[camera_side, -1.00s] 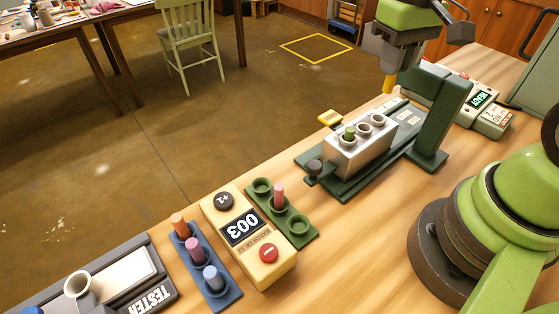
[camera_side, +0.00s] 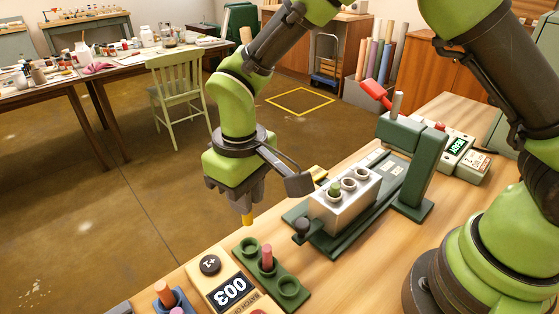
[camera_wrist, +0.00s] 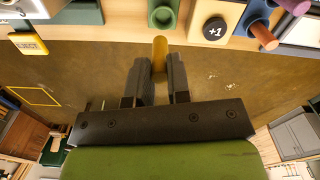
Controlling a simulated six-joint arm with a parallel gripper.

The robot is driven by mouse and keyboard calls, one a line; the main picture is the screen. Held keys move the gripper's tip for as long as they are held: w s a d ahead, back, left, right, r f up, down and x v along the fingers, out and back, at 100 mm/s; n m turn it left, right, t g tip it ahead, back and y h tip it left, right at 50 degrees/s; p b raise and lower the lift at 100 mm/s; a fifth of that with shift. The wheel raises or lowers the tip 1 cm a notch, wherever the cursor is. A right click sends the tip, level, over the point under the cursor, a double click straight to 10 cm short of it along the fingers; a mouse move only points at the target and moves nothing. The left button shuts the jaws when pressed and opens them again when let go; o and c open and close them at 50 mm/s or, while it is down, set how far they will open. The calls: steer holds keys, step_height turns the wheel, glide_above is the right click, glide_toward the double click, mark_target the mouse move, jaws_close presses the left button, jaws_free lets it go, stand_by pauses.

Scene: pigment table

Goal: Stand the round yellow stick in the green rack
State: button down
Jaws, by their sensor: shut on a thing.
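My gripper (camera_side: 246,204) is shut on the round yellow stick (camera_side: 247,219), which points downward, held in the air at the back of the green rack. The wrist view shows the yellow stick (camera_wrist: 159,50) between both fingers. The green rack (camera_side: 278,272) lies on the wooden table and has three round sockets. A pink stick (camera_side: 267,256) stands in the middle socket; the far-left socket (camera_side: 249,246) and the near-right socket (camera_side: 289,286) are empty. The wrist view shows part of the green rack (camera_wrist: 171,17) beyond the stick. The stick's lower end is apart from the sockets.
A metal block (camera_side: 337,215) with a green stick in one hole stands on a dark green press to the right. The yellow counter (camera_side: 217,282) reading 003 is left of the rack. An orange stick (camera_side: 165,292) stands at the lower left. Open floor lies behind the table edge.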

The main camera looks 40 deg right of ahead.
mark_target(247, 225)
steer(key=shift+a+f, duration=0.25)
steer(key=shift+f, duration=1.95)
steer(key=shift+s+f, duration=0.1)
steer(key=shift+f, duration=0.55)
steer(key=shift+f, duration=0.35)
steer(key=c, duration=1)
jaws_free()
steer(key=shift+r, duration=0.1)
